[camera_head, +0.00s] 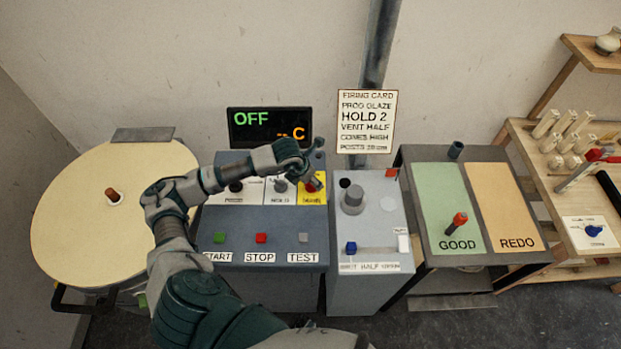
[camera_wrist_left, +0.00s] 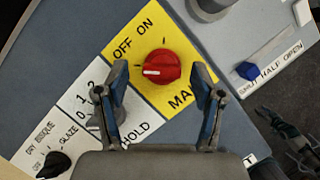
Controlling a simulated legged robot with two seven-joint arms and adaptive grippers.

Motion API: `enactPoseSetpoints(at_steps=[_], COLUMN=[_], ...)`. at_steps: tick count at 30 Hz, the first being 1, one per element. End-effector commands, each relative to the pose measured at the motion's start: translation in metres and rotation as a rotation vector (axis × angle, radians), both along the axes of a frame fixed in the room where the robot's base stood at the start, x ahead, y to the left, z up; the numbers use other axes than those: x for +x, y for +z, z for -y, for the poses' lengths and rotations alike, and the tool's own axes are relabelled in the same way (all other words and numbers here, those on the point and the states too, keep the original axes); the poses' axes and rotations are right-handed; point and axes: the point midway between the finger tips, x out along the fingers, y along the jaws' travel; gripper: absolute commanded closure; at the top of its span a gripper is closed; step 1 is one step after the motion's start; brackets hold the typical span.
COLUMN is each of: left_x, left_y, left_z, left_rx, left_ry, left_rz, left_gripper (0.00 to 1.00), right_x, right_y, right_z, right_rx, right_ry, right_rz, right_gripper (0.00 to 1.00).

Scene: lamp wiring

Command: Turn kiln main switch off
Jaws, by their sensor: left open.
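The main switch is a red round knob (camera_wrist_left: 161,68) with a white pointer, on a yellow plate (camera_wrist_left: 185,97) marked OFF, ON and MAIN. In the wrist view its pointer aims to the picture's left, on the OFF side. My left gripper (camera_wrist_left: 159,76) is open, one finger on each side of the knob in the picture; contact cannot be told. In the head view my left gripper (camera_head: 315,165) hangs over the yellow plate (camera_head: 313,196), partly hiding the knob. The display (camera_head: 268,127) reads OFF in green. A dark gripper-like shape (camera_wrist_left: 290,138) shows in the wrist view, its jaws unclear.
The panel's lower row holds START, STOP and TEST buttons (camera_head: 261,238). A dark selector knob (camera_wrist_left: 53,165) sits left of the HOLD knob. A grey box with a large knob (camera_head: 353,198) stands to the right. Beyond are the GOOD and REDO boards (camera_head: 490,200) and a wooden bench (camera_head: 535,165).

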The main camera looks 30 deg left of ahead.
Motion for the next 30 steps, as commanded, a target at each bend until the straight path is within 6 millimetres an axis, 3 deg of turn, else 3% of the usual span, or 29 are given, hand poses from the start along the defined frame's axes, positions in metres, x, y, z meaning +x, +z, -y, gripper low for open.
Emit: enactPoseSetpoints(at_steps=[15, 21, 30], left_x=[-0.034, -0.039, -0.039], left_y=[0.093, 0.104, 0.104], left_z=[-0.009, -0.010, -0.010], left_rx=[-0.001, -0.001, 0.000], left_ry=[0.000, 0.000, 0.000], left_rz=[0.004, 0.002, 0.002], left_gripper=[0.32, 0.32, 0.32], right_x=[0.000, 0.000, 0.000], right_y=[0.000, 0.000, 0.000], right_z=[0.000, 0.000, 0.000], right_rx=[0.000, 0.000, 0.000], right_ry=[0.000, 0.000, 0.000], right_rz=[0.000, -0.001, -0.001], right_gripper=[0.60, 0.60, 0.60])
